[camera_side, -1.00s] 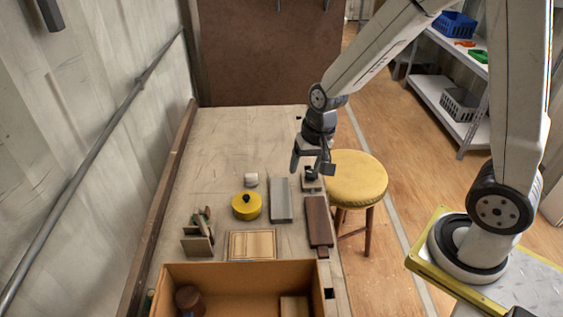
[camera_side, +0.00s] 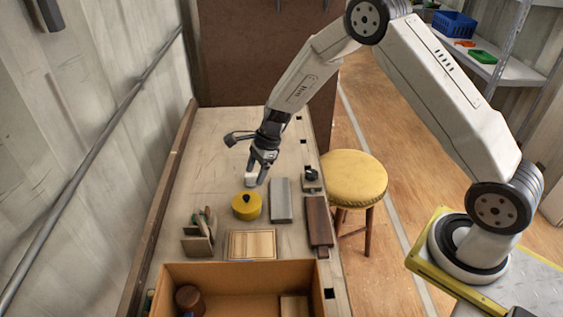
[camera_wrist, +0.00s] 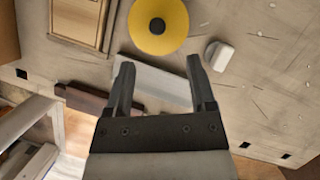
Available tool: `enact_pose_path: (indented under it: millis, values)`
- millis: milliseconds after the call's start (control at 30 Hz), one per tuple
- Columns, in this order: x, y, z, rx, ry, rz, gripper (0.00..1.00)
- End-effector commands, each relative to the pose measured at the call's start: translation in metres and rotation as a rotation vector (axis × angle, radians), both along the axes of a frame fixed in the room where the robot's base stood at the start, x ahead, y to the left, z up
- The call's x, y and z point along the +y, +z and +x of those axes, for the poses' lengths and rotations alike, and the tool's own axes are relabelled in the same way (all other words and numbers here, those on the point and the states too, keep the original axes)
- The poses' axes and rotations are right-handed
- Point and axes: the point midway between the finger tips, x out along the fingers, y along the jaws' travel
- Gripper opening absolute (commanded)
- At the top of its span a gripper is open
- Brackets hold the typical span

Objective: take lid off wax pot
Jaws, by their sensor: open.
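The yellow wax pot (camera_side: 246,207) stands upright on the bench, with its lid on and a black knob (camera_side: 246,197) on top. In the wrist view the pot (camera_wrist: 172,33) shows from above at the top, the dark knob (camera_wrist: 158,25) at its middle. My gripper (camera_side: 257,181) is open and empty, above the bench just behind and slightly right of the pot. In the wrist view my open fingers (camera_wrist: 159,82) point toward the pot, apart from it, with the grey block between them.
A holder with tools (camera_side: 199,239) stands at left, a cardboard box (camera_side: 240,272) in front. The bench behind is clear.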

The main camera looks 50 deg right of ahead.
Motion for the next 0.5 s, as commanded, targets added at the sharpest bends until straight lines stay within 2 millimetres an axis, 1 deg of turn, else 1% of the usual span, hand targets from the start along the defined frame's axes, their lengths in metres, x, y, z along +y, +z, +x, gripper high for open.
enact_pose_path:
  millis: [167, 500]
  values:
    - [0.001, -0.002, 0.000, 0.002, -0.002, 0.001, 0.71]
    - [0.009, -0.023, 0.003, 0.001, -0.001, 0.000, 0.71]
